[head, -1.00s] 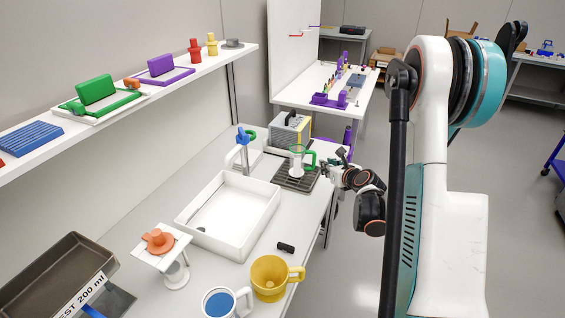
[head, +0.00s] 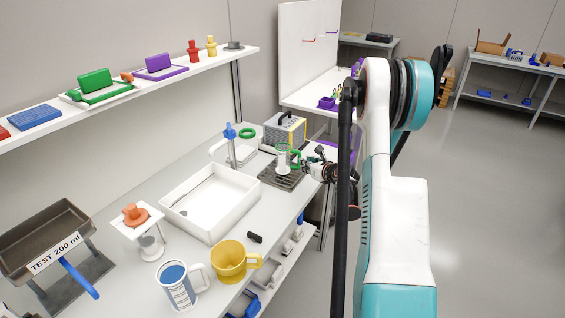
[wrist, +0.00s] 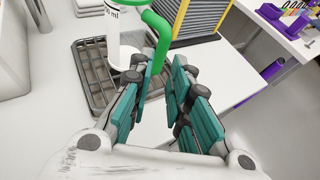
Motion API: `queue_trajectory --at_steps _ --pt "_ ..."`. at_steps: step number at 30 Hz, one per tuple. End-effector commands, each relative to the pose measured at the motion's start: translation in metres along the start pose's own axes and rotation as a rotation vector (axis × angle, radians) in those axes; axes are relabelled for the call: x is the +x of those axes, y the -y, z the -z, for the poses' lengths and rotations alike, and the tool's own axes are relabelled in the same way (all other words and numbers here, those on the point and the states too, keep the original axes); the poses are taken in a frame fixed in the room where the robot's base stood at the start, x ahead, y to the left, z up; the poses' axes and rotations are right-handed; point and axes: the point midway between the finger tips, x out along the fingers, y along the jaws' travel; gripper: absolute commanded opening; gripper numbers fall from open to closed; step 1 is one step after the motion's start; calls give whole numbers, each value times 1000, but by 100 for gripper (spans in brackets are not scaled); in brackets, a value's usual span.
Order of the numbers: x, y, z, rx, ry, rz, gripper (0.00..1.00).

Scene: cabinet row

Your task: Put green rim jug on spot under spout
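The green rim jug (head: 283,161) stands upright on a dark slatted rack (head: 279,182), with its green handle to the right. In the wrist view its white body (wrist: 121,30) is at the top, with the green handle (wrist: 160,35) reaching down towards my fingers. My gripper (wrist: 164,74) is open, its two teal fingers apart, with the handle's lower end at the gap between their tips. I cannot tell whether they touch it. In the head view my gripper (head: 306,166) is just right of the jug. A blue-topped tap (head: 231,145) stands behind the white sink; the spot under its spout is not clearly visible.
The white sink (head: 238,205) lies left of the rack. A grey and yellow box (head: 286,131) stands behind the jug. A yellow mug (head: 228,262), a blue-and-white mug (head: 176,286) and an orange-topped stand (head: 137,216) are nearer. A shelf (head: 190,72) runs above.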

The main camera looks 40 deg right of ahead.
Motion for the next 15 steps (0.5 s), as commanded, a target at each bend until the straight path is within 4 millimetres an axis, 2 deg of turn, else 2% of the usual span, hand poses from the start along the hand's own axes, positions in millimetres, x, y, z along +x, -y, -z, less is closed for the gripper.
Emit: queue_trajectory --at_steps 3,11,15 --pt "17 -1 1 0 1 -1 18" --pt "30 0 1 0 0 0 18" --pt "47 0 5 -1 0 -1 18"
